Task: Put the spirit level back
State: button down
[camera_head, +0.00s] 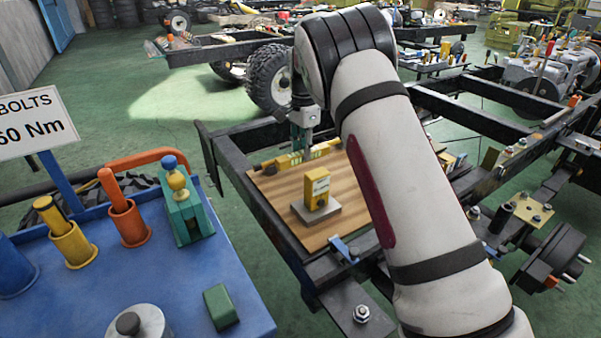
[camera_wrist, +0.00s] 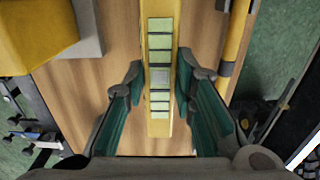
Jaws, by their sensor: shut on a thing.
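The spirit level (camera_head: 285,161) is a yellow bar with pale green windows, lying lengthwise near the far edge of a wooden board (camera_head: 275,190). My gripper (camera_head: 301,143) is over it, pointing down. In the wrist view the level (camera_wrist: 160,85) runs between the two teal fingers of my gripper (camera_wrist: 159,92), which are shut on it. I cannot tell whether the level touches the board or is held just above it. My arm covers part of the board's right side in the head view.
A yellow block (camera_head: 317,187) on a grey plate (camera_head: 316,210) stands on the board, in front of the level. Black chassis rails (camera_head: 250,200) surround the board. A blue bench (camera_head: 120,265) with bolt cups is at left. Another yellow bar (camera_wrist: 236,45) lies at right in the wrist view.

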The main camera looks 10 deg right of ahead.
notch_tip(320, 180, down, 7)
jog(key=shift+f+b, duration=0.15)
jog(key=shift+b, duration=0.35)
jog(key=shift+f, duration=0.1)
jog(key=c, duration=1.3)
grip_release()
notch_tip(320, 180, up, 12)
jog(key=shift+r+p, duration=0.15)
jog(key=shift+p, duration=0.7)
jog(key=shift+s, duration=0.1)
